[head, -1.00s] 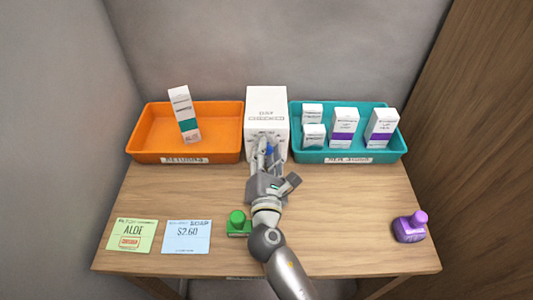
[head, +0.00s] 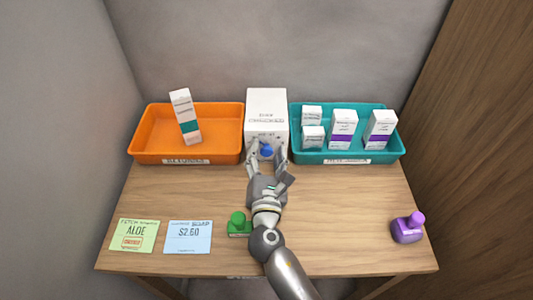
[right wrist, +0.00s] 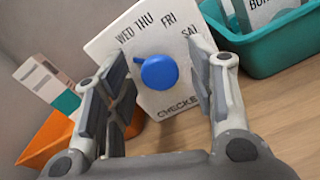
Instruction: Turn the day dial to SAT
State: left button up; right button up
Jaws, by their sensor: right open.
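The day dial is a blue round knob (head: 267,151) on the front of a white box (head: 267,106) at the back middle of the table. In the right wrist view, the knob (right wrist: 159,72) has WED, THU, FRI and SAT printed around it on the box face (right wrist: 112,48). A small darker tip shows at the knob's left side, towards WED; SAT is at the upper right. My right gripper (head: 267,154) is open in front of the box, with one finger on each side of the knob and gaps between. My left gripper is out of view.
An orange tray (head: 146,140) with one box stands left of the white box, a teal tray (head: 394,150) with several boxes right. Two cards lie front left.

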jog(key=n+p, duration=0.1)
jog(key=n, duration=0.3)
jog(key=shift+r+p, duration=0.1)
jog(key=shift+p, duration=0.25)
jog(key=s, duration=0.6)
jog(key=shift+s, duration=0.35)
jog(key=shift+s+r+p, duration=0.55)
jog(key=shift+s+p, duration=0.1)
jog(key=shift+p, duration=0.1)
notch_tip(320, 180, up, 7)
jog(key=p, duration=0.7)
jog(key=shift+w+f, duration=0.15)
jog(key=shift+w, duration=0.1)
jog(key=shift+f, duration=0.1)
jog(key=shift+c, duration=0.2)
